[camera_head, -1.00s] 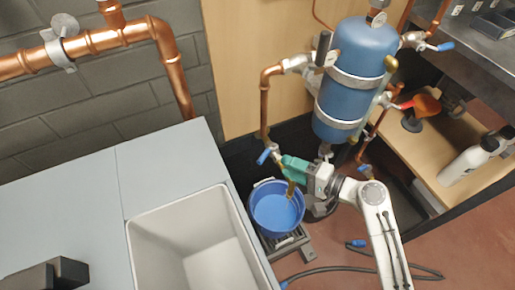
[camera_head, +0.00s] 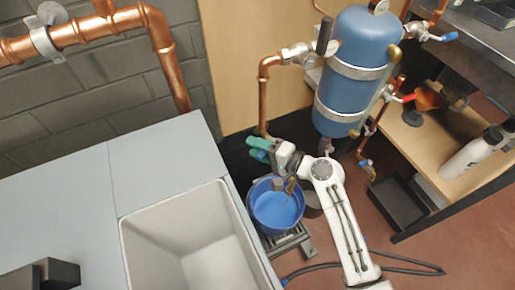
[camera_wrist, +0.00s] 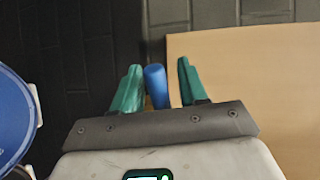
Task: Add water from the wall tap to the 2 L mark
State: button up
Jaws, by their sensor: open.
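The blue bucket (camera_head: 276,222) stands upright beside the sink cabinet, with blue inside; I cannot read a level mark. It also shows at the left edge of the wrist view (camera_wrist: 12,112). The wall tap's blue lever (camera_wrist: 156,84) lies between the green fingers of my gripper (camera_wrist: 160,68) in the wrist view, with gaps on both sides. In the head view my open gripper (camera_head: 256,143) is at the lower end of the copper pipe, partly hiding the lever. A brass piece (camera_head: 290,185) shows over the bucket.
The bucket rests on a metal stand (camera_head: 290,243). The grey sink basin (camera_head: 185,240) is at left. A blue tank (camera_head: 355,75) stands behind my arm. A dark hose (camera_head: 400,262) lies on the floor; a black tray (camera_head: 398,203) is right.

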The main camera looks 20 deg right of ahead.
grip_shut()
dwell(0.4)
